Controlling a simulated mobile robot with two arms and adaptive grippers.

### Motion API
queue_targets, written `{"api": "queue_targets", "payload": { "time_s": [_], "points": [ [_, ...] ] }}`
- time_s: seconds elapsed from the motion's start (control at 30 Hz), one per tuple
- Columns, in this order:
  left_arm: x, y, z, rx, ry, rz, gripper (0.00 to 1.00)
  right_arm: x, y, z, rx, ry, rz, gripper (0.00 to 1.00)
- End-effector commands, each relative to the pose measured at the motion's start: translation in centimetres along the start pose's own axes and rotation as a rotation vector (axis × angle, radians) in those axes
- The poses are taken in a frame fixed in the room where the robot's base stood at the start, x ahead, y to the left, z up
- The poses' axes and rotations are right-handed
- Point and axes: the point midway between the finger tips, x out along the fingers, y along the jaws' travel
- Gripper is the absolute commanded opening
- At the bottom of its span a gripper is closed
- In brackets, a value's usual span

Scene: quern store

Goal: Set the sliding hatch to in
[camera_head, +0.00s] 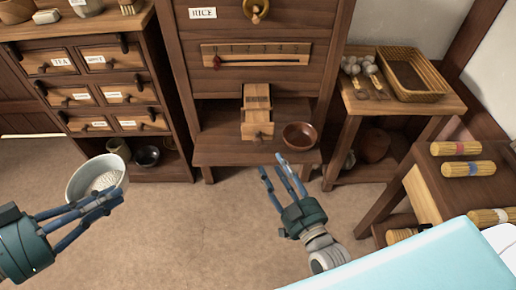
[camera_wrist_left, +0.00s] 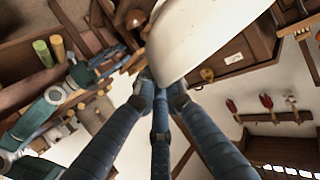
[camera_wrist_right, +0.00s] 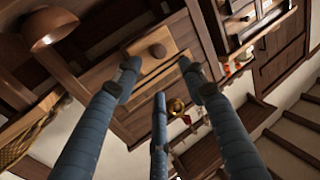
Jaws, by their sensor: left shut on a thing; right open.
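The sliding hatch appears to be the pale wooden slide (camera_head: 257,98) with a round knob, sticking out from the front of the cabinet marked RICE. Its knobbed front also shows in the right wrist view (camera_wrist_right: 158,50). My right gripper (camera_head: 279,172) is open and empty, in front of the hatch and below it in the head view. My left gripper (camera_head: 108,200) is shut on the rim of a pale bowl (camera_head: 76,178) with whitish contents, held at the left, away from the hatch. The bowl's outer wall fills the top of the left wrist view (camera_wrist_left: 205,30).
A brown bowl (camera_head: 300,135) stands on the ledge right of the hatch. Above is a scale with a red pointer (camera_head: 217,62). A labelled drawer chest (camera_head: 95,85) is at left. A side table (camera_head: 405,103) with a basket is at right. Floor between is clear.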

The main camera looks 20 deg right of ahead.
Motion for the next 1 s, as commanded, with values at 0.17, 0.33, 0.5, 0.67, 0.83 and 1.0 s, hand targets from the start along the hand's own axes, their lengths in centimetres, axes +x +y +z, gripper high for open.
{"api": "queue_targets", "payload": {
  "time_s": [0.17, 0.33, 0.5, 0.67, 0.83, 1.0],
  "points": [
    [0.1, 0.0, 0.4, 0.001, 0.002, -0.001, 0.0, 3.9, 0.0, -0.1, 0.0, 0.005, 0.001, 0.42],
    [0.3, 0.1, 0.8, 0.001, 0.002, -0.001, 0.0, 7.0, 0.0, 0.0, 0.001, 0.002, 0.0, 0.42],
    [0.3, 0.1, 1.0, 0.001, 0.002, -0.001, 0.0, 9.0, 0.0, 0.1, 0.0, 0.0, 0.0, 0.42],
    [0.4, 0.1, 1.0, 0.001, 0.002, -0.001, 0.0, 9.7, 0.0, 0.1, 0.0, -0.002, 0.0, 0.42],
    [0.4, 0.1, 1.0, 0.001, 0.002, -0.001, 0.0, 9.8, 0.0, 0.1, 0.0, -0.002, 0.0, 0.42],
    [0.3, 0.1, 1.0, 0.001, 0.002, -0.001, 0.0, 9.8, 0.0, 0.1, 0.0, -0.002, 0.0, 0.24]
  ]
}}
